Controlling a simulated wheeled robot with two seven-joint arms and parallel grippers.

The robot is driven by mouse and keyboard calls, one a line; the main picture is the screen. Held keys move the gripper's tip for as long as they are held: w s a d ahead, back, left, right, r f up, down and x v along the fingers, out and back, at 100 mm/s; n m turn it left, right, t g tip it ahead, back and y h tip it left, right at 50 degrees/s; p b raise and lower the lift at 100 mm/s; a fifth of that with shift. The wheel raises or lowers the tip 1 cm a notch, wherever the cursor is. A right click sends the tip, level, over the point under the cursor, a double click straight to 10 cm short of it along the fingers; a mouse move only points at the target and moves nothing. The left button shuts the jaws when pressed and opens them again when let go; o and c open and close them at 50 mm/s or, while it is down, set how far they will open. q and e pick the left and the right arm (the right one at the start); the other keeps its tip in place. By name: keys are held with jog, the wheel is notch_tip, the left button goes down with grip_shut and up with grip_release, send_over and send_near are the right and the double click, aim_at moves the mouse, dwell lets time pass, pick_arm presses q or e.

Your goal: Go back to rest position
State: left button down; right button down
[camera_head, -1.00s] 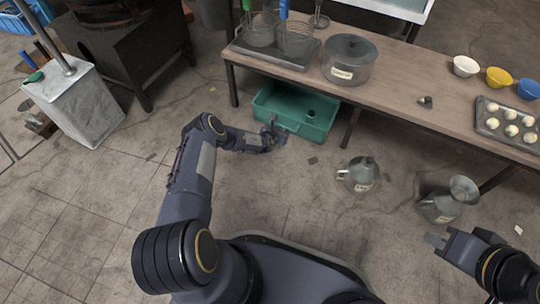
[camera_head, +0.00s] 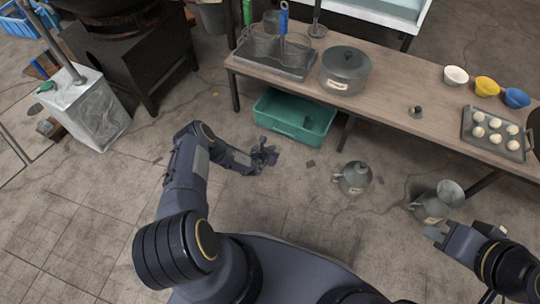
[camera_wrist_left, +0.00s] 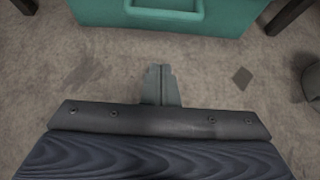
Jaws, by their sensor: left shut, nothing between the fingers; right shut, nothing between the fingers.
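My left gripper (camera_head: 268,156) is in front of the green bin, above the bare floor, with nothing in it. In the left wrist view its fingers (camera_wrist_left: 161,86) are pressed together. My right gripper (camera_head: 437,234) is at the lower right of the head view, close to the metal can with a funnel top (camera_head: 437,203). It is shut and holds nothing that I can see.
A wooden table (camera_head: 395,98) holds a lidded pot (camera_head: 345,70), a tray of dough balls (camera_head: 467,125), and white, yellow and blue bowls. The green bin (camera_head: 290,120) stands under it. A metal jug (camera_head: 354,178) stands on the floor. A white block-like container (camera_head: 92,112) is at left.

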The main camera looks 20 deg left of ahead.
pick_arm(q)
jog(key=shift+s+r, duration=0.1)
jog(key=shift+s, duration=0.4)
